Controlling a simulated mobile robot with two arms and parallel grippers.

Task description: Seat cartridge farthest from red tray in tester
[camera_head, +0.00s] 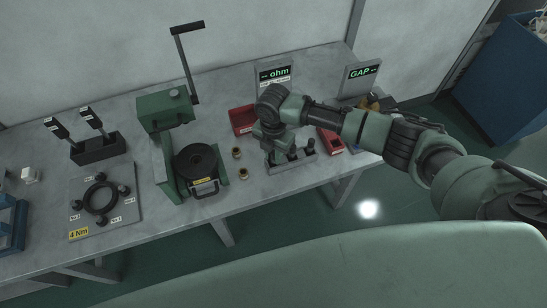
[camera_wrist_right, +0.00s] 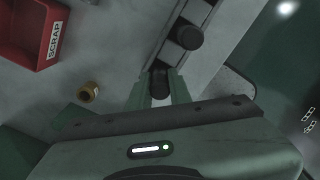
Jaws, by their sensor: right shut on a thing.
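My right gripper (camera_head: 273,156) is over the left end of a grey rack (camera_head: 302,162). In the wrist view its fingers (camera_wrist_right: 160,88) are shut on a dark round-topped cylinder (camera_wrist_right: 160,77), likely a cartridge. Whether it is still in the rack or just lifted, I cannot tell. Another dark cylinder (camera_wrist_right: 188,37) stands in the rack farther along. The red tray marked SCRAP (camera_head: 243,120) is behind the gripper; it also shows in the wrist view (camera_wrist_right: 33,33). The ohm display, likely the tester (camera_head: 275,76), stands at the back, its lower part hidden by my arm. My left gripper is out of view.
A green lever press (camera_head: 165,120) stands farther left. A second red bin (camera_head: 331,141) and the GAP display (camera_head: 360,76) are to the right. The bench edge is close in front.

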